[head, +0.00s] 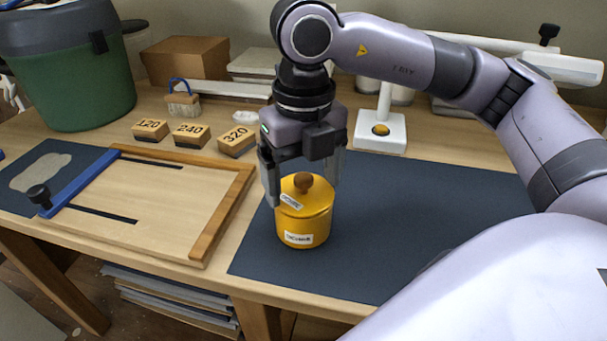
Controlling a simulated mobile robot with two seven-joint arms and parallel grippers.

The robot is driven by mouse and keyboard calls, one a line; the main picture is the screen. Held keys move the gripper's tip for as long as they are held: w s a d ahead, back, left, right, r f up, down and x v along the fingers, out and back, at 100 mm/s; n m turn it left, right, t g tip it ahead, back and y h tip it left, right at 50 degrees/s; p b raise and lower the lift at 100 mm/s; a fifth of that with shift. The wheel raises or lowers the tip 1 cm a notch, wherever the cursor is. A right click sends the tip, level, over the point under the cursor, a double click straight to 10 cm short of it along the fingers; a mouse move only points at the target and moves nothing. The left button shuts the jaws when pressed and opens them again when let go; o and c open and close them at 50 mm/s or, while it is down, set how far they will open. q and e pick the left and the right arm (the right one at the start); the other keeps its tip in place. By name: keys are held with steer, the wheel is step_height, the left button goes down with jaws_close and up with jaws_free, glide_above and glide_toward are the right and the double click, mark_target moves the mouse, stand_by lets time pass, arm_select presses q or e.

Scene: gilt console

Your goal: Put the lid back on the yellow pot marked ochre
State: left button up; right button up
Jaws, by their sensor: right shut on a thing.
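The yellow pot (303,233) stands upright on the dark mat, with a white label on its front; the label's writing is too small to read surely. Its yellow lid (313,206), with a brown knob (303,181) and a small white label, sits on or right at the pot's rim; I cannot tell if it is fully seated. My right gripper (303,180) points down from above, its fingers on either side of the lid, shut on it. The fingers' contact is partly hidden. My left gripper is not in view.
The dark mat (430,205) is clear right of the pot. A wooden board with a blue bar (80,180) lies left. Blocks marked 120, 240 (191,134) and 320 stand behind it. A white stand (380,130) and a green bin (75,75) are at the back.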

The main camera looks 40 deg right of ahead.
steer(key=shift+f, duration=0.15)
stand_by(0.3)
steer(key=shift+b, duration=0.4)
stand_by(0.6)
steer(key=o, duration=0.8)
steer(key=shift+r+p, duration=2.55)
steer(key=shift+r, duration=0.95)
